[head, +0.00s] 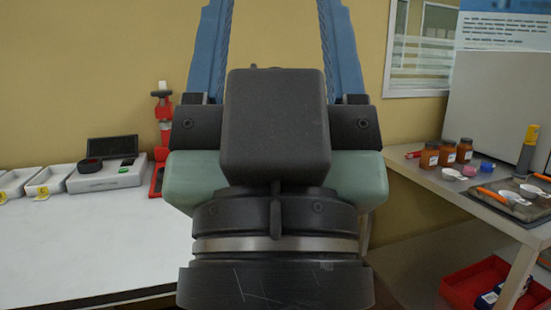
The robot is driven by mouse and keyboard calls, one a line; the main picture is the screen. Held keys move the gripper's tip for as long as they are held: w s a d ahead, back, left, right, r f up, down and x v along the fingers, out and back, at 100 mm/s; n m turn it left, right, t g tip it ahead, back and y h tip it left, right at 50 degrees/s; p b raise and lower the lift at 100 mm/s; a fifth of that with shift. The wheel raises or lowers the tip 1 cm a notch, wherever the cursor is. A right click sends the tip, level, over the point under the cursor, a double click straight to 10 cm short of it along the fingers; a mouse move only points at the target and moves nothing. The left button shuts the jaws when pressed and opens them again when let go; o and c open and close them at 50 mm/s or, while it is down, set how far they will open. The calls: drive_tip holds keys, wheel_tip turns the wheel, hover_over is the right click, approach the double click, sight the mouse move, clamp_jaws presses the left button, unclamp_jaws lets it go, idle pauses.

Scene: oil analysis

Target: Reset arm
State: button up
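My gripper (276,22) fills the middle of the head view, with its dark wrist and housing close to the camera. Its two blue fingers point up and stand wide apart, with only the yellow wall showing between them. The fingertips are cut off by the top edge. I see nothing held between the visible parts of the fingers. The gripper hides the middle of the room behind it.
A white bench (90,245) at left carries white trays (48,181), a grey device (106,176) and a red stand (163,118). A grey table (428,178) at right holds brown jars (447,152) and a tray (495,199). A red crate (478,284) sits below.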

wheel_tip(320, 180, up, 27)
drive_tip(key=p, duration=2.4)
